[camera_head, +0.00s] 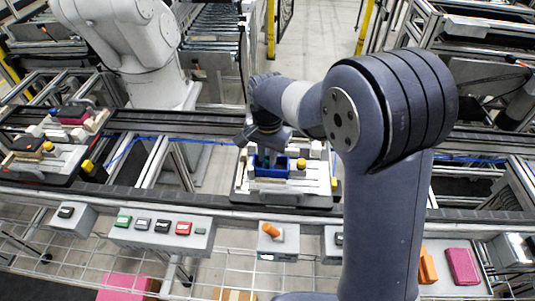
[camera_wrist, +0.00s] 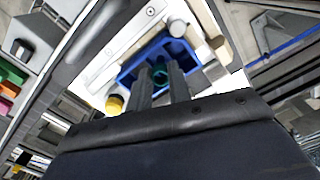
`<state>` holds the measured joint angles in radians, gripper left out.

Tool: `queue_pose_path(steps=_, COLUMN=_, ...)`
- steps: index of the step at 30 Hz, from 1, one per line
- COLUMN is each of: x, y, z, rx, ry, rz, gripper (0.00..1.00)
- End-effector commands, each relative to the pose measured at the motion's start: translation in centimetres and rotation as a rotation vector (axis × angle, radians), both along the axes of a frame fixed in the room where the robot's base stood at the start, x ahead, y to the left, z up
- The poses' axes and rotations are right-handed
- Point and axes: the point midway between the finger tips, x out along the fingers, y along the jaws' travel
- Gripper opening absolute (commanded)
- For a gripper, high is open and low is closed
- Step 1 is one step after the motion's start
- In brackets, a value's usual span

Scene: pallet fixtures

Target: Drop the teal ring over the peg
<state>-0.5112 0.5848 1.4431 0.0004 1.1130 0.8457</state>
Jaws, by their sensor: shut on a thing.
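The teal ring (camera_wrist: 160,74) shows between the fingertips of my gripper (camera_wrist: 160,78) in the wrist view. The gripper is shut on it, and the fingers hide part of it. Ring and fingertips are over or inside a small blue bin (camera_wrist: 184,47); I cannot tell how high. In the head view my gripper (camera_head: 266,148) points down at the same blue bin (camera_head: 271,173) on the middle pallet. Only a small bit of teal shows there. I cannot make out the peg with certainty in either view.
The pallet (camera_head: 285,200) carries pale blocks and a yellow knob (camera_head: 301,163) close to the bin. Another loaded pallet (camera_head: 40,165) stands at the left on the conveyor. Button boxes (camera_head: 160,231) line the front. A grey robot arm (camera_head: 125,40) stands behind.

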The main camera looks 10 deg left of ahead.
Motion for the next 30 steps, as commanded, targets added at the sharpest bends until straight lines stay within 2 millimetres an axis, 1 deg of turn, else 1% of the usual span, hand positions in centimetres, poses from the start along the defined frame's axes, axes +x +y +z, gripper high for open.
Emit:
queue_pose_path(steps=9, x=0.00, y=0.00, z=-0.68, rx=0.000, ry=0.000, rz=0.000, gripper=0.00)
queue_pose_path(steps=18, x=0.00, y=0.00, z=-0.70, rx=0.000, ry=0.000, rz=0.000, gripper=0.00)
queue_pose_path(steps=19, x=0.00, y=0.00, z=-0.70, rx=0.000, ry=0.000, rz=0.000, gripper=0.21)
queue_pose_path(steps=21, x=0.00, y=0.00, z=-0.69, rx=0.000, ry=0.000, rz=0.000, gripper=0.26)
queue_pose_path(steps=30, x=0.00, y=0.00, z=-0.69, rx=0.000, ry=0.000, rz=0.000, gripper=0.26)
